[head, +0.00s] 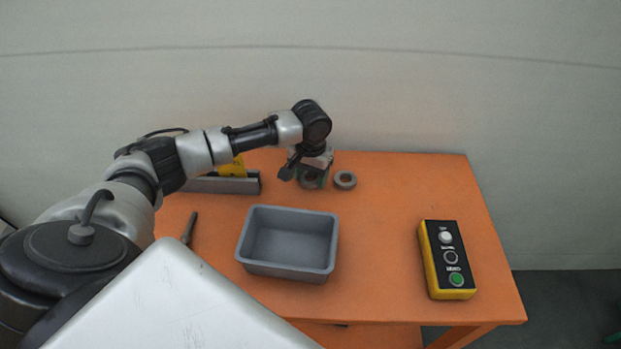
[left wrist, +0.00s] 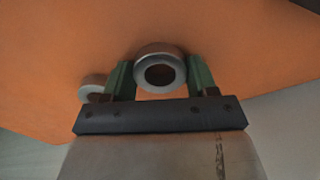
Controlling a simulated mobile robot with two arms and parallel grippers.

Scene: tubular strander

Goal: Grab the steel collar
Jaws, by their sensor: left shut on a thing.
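A steel collar (left wrist: 160,70), a short grey metal ring with a round bore, sits between the two green fingers of my left gripper (left wrist: 161,78) in the left wrist view. The gripper is shut on it. In the head view my left gripper (head: 312,183) points down at the back of the orange table, and its fingers partly hide the collar. I cannot tell whether the collar still touches the table. A second, similar grey ring (head: 345,180) lies just to the right, apart from the gripper; it also shows at left in the left wrist view (left wrist: 91,87). My right gripper is out of view.
An empty grey bin (head: 288,270) stands in front of the gripper on the orange table (head: 385,215). A grey channel with a yellow piece (head: 232,168) is at back left, a dark tool (head: 190,228) at left. A yellow-black button box (head: 446,260) is at right.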

